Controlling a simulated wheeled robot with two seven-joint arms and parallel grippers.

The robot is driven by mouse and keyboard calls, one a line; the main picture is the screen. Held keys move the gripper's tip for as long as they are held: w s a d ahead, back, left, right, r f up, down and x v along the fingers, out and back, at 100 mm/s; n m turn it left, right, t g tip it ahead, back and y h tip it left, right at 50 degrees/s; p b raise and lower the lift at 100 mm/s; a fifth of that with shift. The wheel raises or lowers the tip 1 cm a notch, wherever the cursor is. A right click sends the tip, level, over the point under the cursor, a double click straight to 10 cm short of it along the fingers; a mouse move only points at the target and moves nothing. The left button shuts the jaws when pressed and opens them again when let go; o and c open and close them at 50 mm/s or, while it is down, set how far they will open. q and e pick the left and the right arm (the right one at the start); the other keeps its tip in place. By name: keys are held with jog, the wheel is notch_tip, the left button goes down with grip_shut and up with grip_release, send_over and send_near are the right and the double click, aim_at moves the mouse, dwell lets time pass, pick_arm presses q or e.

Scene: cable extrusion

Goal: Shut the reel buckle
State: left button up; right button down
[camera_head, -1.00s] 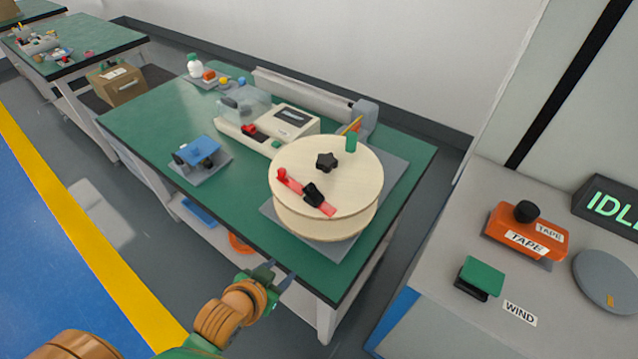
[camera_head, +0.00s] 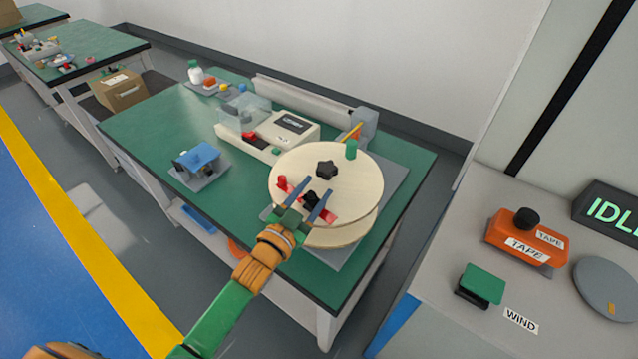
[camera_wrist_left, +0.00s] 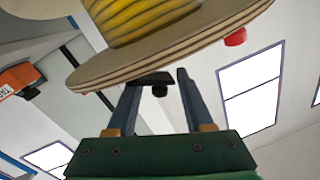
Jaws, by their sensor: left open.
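The wooden reel (camera_head: 345,180) stands on a grey plate on the green bench. In the left wrist view the black latch (camera_wrist_left: 153,80) shows between the fingers (camera_wrist_left: 157,80), below the disc edge, with yellow winding (camera_wrist_left: 150,18) beyond. Whether the fingers touch the latch I cannot tell. My right gripper is out of view.
A grey console with an orange tape unit (camera_head: 525,243) stands at right.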

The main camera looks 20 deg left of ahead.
aim_at(324, 179)
pick_arm(q)
jog(key=shift+x, duration=1.2)
grip_shut()
jog(key=shift+r+n+p, duration=0.1)
jog(key=shift+n+p, duration=0.2)
jog(key=shift+p, duration=0.05)
jog(key=n+p, duration=0.1)
jog(key=f+n+g, duration=0.1)
jog(key=n, duration=0.1)
jog(key=shift+w+a+f+n+p, duration=0.1)
jog(key=shift+w+a+n+p, duration=0.05)
jog(key=shift+a+n+p, duration=0.2)
jog(key=shift+a+f+n, duration=0.1)
jog(key=shift+f+n, duration=0.2)
jog(key=shift+n, duration=0.15)
